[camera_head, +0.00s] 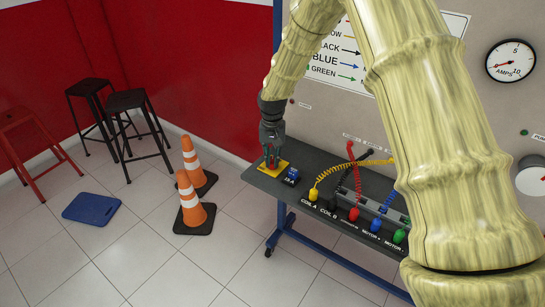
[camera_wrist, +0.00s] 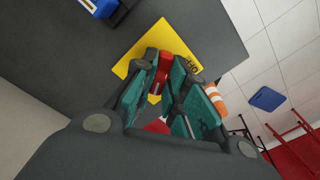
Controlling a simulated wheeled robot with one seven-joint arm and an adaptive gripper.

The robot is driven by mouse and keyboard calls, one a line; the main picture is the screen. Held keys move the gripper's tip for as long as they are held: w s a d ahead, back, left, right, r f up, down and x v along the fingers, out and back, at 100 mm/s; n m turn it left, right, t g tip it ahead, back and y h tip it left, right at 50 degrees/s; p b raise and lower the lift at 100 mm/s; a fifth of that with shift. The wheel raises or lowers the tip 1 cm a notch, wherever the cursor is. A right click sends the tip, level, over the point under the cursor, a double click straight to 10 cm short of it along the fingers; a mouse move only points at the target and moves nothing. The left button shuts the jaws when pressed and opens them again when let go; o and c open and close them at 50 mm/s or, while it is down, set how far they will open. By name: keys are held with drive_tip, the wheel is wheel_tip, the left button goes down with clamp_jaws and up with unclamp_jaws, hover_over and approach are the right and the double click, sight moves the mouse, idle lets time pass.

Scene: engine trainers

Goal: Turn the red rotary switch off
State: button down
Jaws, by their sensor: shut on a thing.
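The red rotary switch sits on a yellow plate (camera_head: 283,169) at the left end of the dark grey bench. In the wrist view, its red handle (camera_wrist: 162,72) stands between the fingers over the yellow plate (camera_wrist: 137,58). My gripper (camera_head: 271,160) points down onto the switch from above. Its teal-padded fingers (camera_wrist: 166,70) are shut on the red handle, one on each side. More red shows between the fingers nearer the palm.
A blue block (camera_head: 289,177) sits just right of the plate. Coiled cables and coloured plugs (camera_head: 313,194) lie further right along the bench (camera_head: 310,169). A panel with gauges (camera_head: 511,61) stands behind. Cones (camera_head: 193,207), stools and a blue mat (camera_head: 91,208) are on the floor at left.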

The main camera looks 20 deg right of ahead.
sight(272, 160)
drive_tip(key=n, duration=0.6)
drive_tip(key=shift+p, duration=0.4)
drive_tip(key=n, duration=0.5)
drive_tip(key=shift+n, duration=0.4)
drive_tip(key=c, duration=1.4)
unclamp_jaws()
drive_tip(key=shift+c, duration=0.2)
wheel_tip(272, 160, up, 12)
